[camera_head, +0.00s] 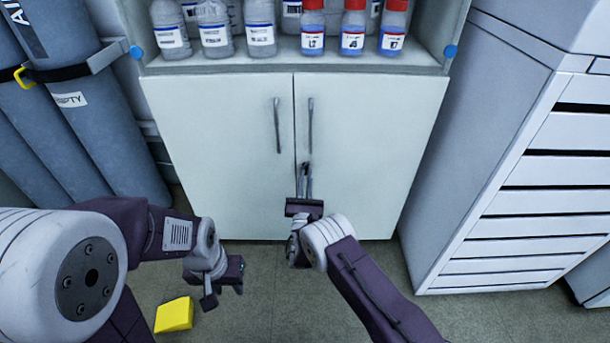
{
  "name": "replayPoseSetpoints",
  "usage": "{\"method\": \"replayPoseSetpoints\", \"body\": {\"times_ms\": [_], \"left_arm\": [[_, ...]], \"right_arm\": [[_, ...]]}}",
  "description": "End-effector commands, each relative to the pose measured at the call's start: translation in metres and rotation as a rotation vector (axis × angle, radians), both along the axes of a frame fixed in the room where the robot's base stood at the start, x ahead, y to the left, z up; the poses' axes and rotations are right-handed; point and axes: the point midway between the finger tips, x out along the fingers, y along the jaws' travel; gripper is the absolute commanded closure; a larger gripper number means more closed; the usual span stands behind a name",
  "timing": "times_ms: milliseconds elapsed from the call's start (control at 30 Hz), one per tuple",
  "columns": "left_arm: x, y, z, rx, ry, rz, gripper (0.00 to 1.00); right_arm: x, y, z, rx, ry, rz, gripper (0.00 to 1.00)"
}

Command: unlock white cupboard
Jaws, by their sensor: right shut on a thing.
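The white cupboard (220,180) stands ahead with both doors closed. My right gripper (305,168) points at the right door, just below the right handle and close to the seam. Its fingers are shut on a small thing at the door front. The fingers hide most of this thing, and it is too small to make out. My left gripper (224,291) is lower left, over the floor in front of the cupboard. Its fingers are apart and nothing shows between them.
Bottles (262,35) with clear and red caps stand on the shelf above the doors. Blue-grey gas cylinders (85,110) stand at left. A white drawer unit (530,170) stands at right. A yellow object (174,314) lies on the floor (265,300) at lower left.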

Motion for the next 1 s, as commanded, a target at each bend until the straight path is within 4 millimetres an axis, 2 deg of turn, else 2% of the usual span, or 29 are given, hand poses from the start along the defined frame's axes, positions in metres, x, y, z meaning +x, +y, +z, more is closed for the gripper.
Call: {"method": "replayPoseSetpoints", "body": {"times_ms": [333,867,900,933,967,1000], "left_arm": [[0.0,0.0,0.007,0.0,0.0,0.0,0.64],[0.0,0.0,0.0074,0.0,0.0,0.0,0.64],[0.0,-0.0001,0.0074,0.0,0.0,0.0,0.64],[0.0,-0.0001,0.0074,0.0,0.0,0.0,0.64],[0.0,-0.0001,0.0074,0.0,0.0,0.0,0.64],[0.0,-0.0001,0.0074,0.0,0.0,0.0,0.64]], "right_arm": [[-0.0001,-0.0013,-0.0003,-0.121,0.002,0.0,1.0],[-0.0001,-0.0011,-0.0008,-0.14,0.002,0.001,1.0],[-0.0002,-0.0011,-0.0008,-0.14,0.002,0.001,0.82],[-0.0002,-0.0011,-0.0008,-0.14,0.002,0.001,0.74],[-0.0002,-0.0011,-0.0008,-0.14,0.002,0.001,0.69],[-0.0001,-0.0011,-0.0006,-0.139,0.001,0.0,0.69]]}}
